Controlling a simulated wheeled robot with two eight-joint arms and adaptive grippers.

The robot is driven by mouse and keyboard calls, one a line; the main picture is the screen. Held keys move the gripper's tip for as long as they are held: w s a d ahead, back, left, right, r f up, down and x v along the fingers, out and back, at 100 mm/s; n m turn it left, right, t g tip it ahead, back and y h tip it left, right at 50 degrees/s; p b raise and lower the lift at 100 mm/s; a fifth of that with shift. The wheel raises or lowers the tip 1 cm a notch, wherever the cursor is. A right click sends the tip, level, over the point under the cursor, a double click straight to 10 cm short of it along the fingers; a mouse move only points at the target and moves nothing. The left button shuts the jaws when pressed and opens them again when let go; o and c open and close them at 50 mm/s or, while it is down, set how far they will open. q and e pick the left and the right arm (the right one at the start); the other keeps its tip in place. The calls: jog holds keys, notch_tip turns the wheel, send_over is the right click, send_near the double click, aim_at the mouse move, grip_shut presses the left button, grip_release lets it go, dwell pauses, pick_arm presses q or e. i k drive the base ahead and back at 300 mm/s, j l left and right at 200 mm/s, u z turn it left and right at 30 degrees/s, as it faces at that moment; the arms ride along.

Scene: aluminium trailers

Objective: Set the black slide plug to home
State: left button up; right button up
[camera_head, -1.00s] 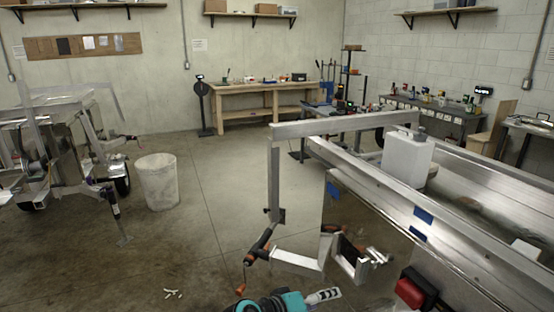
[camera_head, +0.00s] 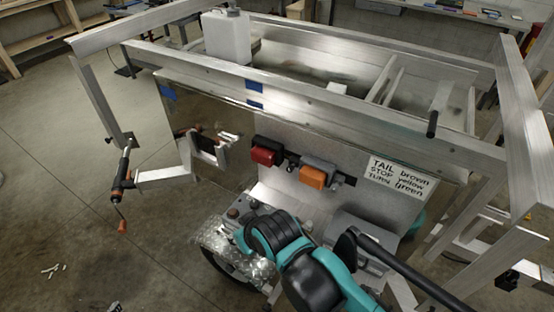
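A small dark connector-like part (camera_head: 291,160) sits between a red lamp (camera_head: 267,151) and an amber lamp (camera_head: 316,173) on the trailer's metal panel. It may be the black slide plug, but it is too small to tell, and so is whether it is seated. A teal and black arm of mine reaches up from the bottom middle, below the lamps, and hides part of the trailer behind it. I cannot make out fingers of either gripper.
The aluminium trailer frame (camera_head: 300,90) fills the middle and right, with a white canister (camera_head: 227,37) on top. A wiring label (camera_head: 398,177) is right of the lamps. A jack with an orange handle (camera_head: 122,185) stands out at left. Floor is open at lower left.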

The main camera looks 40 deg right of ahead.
aim_at(293, 161)
jog(key=z, duration=1.65)
